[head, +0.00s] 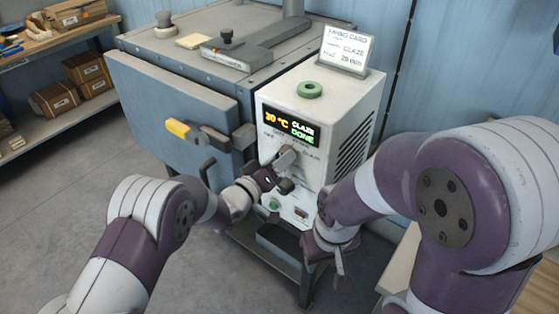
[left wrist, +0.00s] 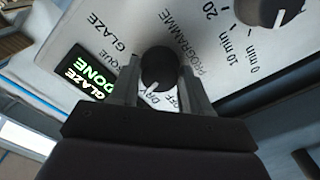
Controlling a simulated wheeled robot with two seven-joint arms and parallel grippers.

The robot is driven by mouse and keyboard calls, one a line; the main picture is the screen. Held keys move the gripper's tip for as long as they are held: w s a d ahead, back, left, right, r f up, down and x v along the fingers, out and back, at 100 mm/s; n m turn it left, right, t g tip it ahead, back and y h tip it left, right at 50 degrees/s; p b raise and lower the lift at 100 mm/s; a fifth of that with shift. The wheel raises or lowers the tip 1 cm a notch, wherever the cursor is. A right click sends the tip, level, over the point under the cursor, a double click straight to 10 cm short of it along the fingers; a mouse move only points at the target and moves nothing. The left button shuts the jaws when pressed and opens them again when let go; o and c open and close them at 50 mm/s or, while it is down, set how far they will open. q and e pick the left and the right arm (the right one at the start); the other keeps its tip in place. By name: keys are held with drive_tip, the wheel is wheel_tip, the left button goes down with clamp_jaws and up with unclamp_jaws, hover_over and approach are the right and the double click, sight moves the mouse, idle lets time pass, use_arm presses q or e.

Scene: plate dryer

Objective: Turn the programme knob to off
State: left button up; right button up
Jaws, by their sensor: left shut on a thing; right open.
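The black programme knob (left wrist: 158,68) sits on the white control panel (left wrist: 95,25) in the left wrist view. My left gripper (left wrist: 157,92) is shut on it, one finger on each side. The knob's white pointer mark is turned toward the DRY label; the OFF label is just to its right in this view. GLAZE and another partly hidden label lie further left. In the head view my left gripper (head: 284,165) is against the front of the white control box (head: 310,85) and hides the knob. My right gripper (head: 341,272) is open and empty, low in front of the box.
The display (head: 290,126) reads 30 °C, GLAZE, DONE. A second dark knob (left wrist: 262,10) with minute marks is near the programme knob. The grey door (head: 170,110) with a yellow-ended handle (head: 180,129) stands left. A firing card (head: 346,48) is on top.

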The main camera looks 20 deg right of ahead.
use_arm(q)
drive_tip(key=n+p, duration=0.1)
drive_tip(key=n, duration=0.8)
drive_tip(key=shift+s+f, duration=0.1)
drive_tip(key=shift+n+p, duration=0.3)
drive_tip(key=shift+n, duration=0.1)
drive_tip(key=o, duration=1)
drive_tip(key=shift+o, duration=0.2)
drive_tip(key=b+v, duration=0.1)
drive_tip(key=v, duration=1.1)
drive_tip(key=shift+s+a, duration=0.2)
drive_tip(key=shift+s, duration=0.05)
